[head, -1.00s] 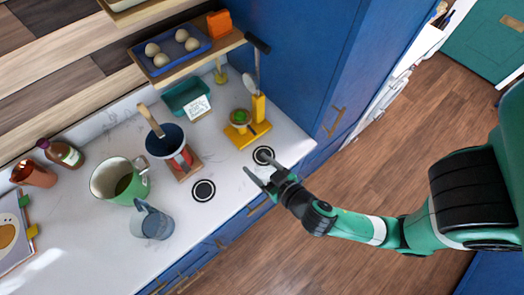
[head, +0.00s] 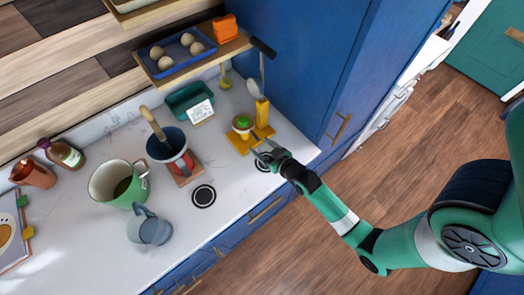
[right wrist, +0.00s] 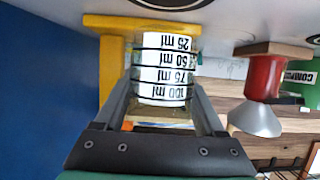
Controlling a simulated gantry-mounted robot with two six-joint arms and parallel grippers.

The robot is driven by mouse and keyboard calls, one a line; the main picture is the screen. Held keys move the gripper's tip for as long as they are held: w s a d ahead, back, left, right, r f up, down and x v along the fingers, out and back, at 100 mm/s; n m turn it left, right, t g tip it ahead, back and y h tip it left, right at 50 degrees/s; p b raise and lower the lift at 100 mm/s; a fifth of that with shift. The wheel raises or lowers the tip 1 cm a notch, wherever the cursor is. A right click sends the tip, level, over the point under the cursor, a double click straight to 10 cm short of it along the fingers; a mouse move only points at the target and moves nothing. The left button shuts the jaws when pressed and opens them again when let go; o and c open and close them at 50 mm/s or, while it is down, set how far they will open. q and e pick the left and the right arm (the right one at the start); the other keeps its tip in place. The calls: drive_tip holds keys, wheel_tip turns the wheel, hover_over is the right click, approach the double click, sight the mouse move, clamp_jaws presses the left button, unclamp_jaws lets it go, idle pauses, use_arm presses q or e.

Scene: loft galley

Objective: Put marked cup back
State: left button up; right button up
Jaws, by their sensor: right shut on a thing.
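The marked cup (right wrist: 165,75) is a small clear cup with white bands reading 25 to 100 ml, shown upside down in the right wrist view. My right gripper (head: 259,149) reaches in from the front right and is shut on the cup, with a finger on either side. My left gripper is not in view.
Two black ring marks lie on the white counter, one (head: 203,196) in the open and one partly under my right gripper. A shelf (head: 200,60) hangs behind.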

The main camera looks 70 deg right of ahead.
drive_tip(key=f, duration=0.2)
drive_tip(key=f+b, duration=0.1)
drive_tip(key=shift+w+d, duration=0.1)
drive_tip(key=shift+d, duration=0.15)
drive_tip(key=shift+f, duration=0.3)
drive_tip(key=shift+r, duration=0.1)
